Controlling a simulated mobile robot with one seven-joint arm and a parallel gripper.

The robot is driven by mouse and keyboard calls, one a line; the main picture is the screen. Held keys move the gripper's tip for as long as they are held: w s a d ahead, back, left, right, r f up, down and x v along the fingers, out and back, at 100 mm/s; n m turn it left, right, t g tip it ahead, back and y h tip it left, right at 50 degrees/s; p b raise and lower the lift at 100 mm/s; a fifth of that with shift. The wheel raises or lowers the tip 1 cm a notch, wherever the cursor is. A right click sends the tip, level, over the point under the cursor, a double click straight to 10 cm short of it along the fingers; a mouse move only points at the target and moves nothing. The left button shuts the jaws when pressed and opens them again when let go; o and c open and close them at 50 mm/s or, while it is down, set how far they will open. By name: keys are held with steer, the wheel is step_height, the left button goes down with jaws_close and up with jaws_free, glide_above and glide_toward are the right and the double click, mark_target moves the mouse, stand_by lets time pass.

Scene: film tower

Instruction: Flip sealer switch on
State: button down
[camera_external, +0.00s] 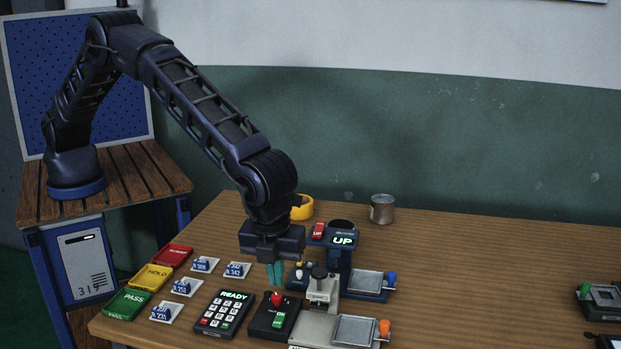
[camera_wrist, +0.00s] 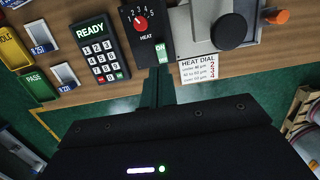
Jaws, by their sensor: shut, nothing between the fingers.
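The sealer's black control box (camera_external: 262,325) stands near the table's front edge. It carries a red heat knob (camera_external: 277,299) and a green rocker switch (camera_external: 279,320) that reads ON. In the wrist view the heat dial (camera_wrist: 141,22) has its numbers around the knob, and the green switch (camera_wrist: 163,53) shows beside it, near my fingertips. My gripper (camera_external: 274,284) points down with its teal fingers together and empty, above and behind the box in the outside view. Whether the fingers touch the switch cannot be told. The grey sealer press (camera_external: 312,330) stands right of the box.
A keypad reading READY (camera_external: 223,314) is left of the box. Behind the press stands a device with a display reading UP (camera_external: 343,240) and a red switch (camera_external: 319,231). A heat dial card (camera_wrist: 198,69) lies near the switch. PASS (camera_external: 125,304) and HOLD trays stand left.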

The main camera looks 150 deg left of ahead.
mark_target(276, 321)
steer(key=f, duration=0.8)
steer(key=shift+s+a+f, duration=0.15)
steer(key=shift+s+a, duration=0.25)
steer(key=shift+s+a+f+t+h, duration=0.2)
steer(key=shift+f+t+h, duration=0.1)
steer(key=shift+f, duration=0.05)
steer(key=shift+d+f, duration=0.1)
steer(key=shift+d, duration=0.15)
steer(key=shift+w+d, duration=0.6)
steer(key=shift+d, duration=0.1)
